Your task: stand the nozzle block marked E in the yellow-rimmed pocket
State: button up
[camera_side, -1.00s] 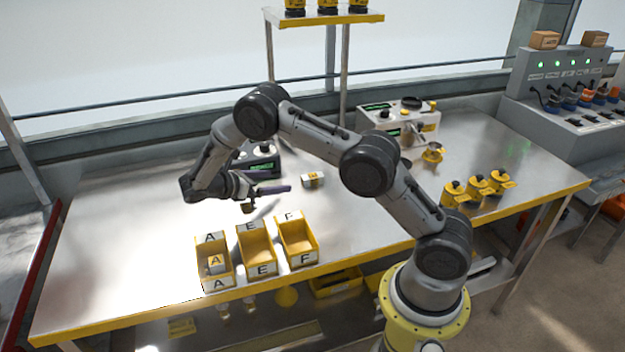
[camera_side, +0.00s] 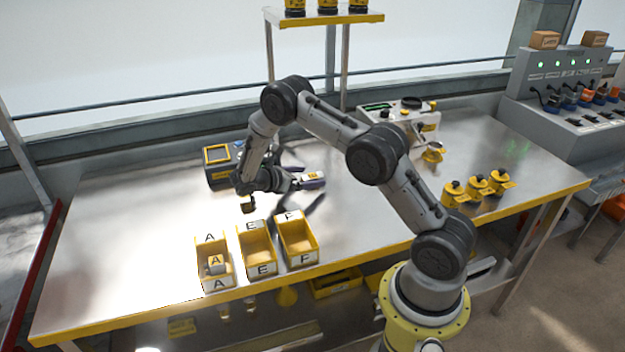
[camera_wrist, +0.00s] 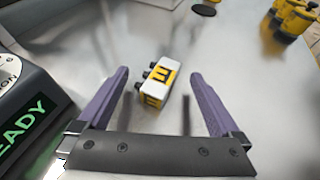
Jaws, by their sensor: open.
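The nozzle block marked E (camera_wrist: 158,84) is white with a yellow band, black letters and dark nozzles on one side. It lies on the metal table, between and beyond my open fingers in the wrist view. My gripper (camera_wrist: 160,76) has purple fingers, one on each side of the block with gaps. Three yellow pockets stand near the front edge, marked A (camera_side: 216,284), E (camera_side: 262,270) and F (camera_side: 304,258). Pocket A holds a block marked A (camera_side: 215,262); pockets E and F look empty.
Another device (camera_side: 405,115) is at the back. Several yellow-black parts (camera_side: 478,185) stand right. The table's left side is clear.

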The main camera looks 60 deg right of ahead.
jog(key=shift+s+d+f, duration=0.1)
jog(key=shift+s+d, duration=0.05)
jog(key=shift+d, duration=0.15)
jog(key=shift+c, duration=0.3)
grip_shut()
